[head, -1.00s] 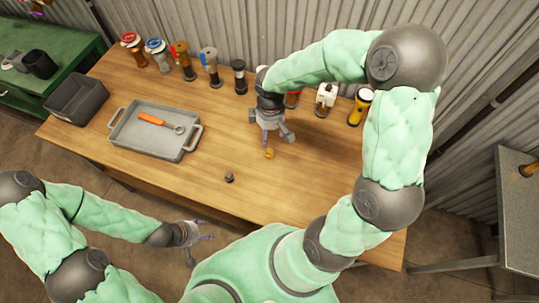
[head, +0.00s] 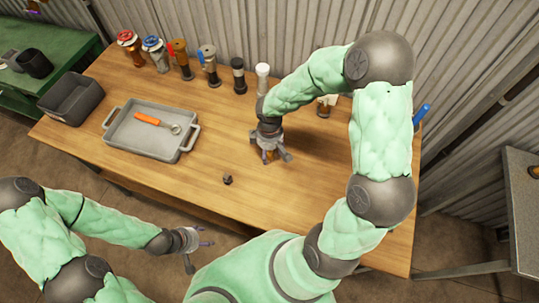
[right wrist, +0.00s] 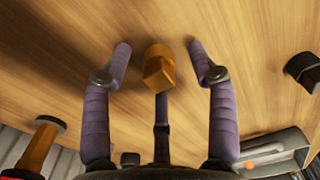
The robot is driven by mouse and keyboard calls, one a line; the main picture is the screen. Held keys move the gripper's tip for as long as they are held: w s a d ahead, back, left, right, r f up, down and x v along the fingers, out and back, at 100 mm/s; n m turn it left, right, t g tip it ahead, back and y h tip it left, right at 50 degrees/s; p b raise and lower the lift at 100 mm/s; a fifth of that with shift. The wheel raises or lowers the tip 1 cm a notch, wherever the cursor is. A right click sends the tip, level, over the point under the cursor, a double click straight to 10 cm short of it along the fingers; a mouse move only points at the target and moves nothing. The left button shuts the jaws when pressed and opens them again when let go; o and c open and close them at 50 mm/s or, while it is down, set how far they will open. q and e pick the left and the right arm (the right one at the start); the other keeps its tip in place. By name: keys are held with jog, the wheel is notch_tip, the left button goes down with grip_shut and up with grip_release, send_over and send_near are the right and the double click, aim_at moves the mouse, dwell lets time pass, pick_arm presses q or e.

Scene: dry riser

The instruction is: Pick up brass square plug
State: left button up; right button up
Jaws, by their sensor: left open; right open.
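The brass square plug (right wrist: 158,68) stands on the wooden table, between the spread fingertips of my right gripper (right wrist: 160,54) in the right wrist view. I see no finger touching it. In the head view my right gripper (head: 271,152) is low over the table, open, and mostly hides the plug; only a bit of brass colour shows among the fingers. My left gripper (head: 193,246) is open and empty, off the front edge of the table.
A small dark plug (head: 228,180) stands left and nearer on the table (head: 190,190). A grey tray (head: 113,141) holds an orange-handled wrench (head: 150,119). Several valves and fittings line the back edge, and a dark bin (head: 70,108) sits at left.

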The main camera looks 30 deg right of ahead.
grip_shut()
jog(key=shift+r, duration=0.15)
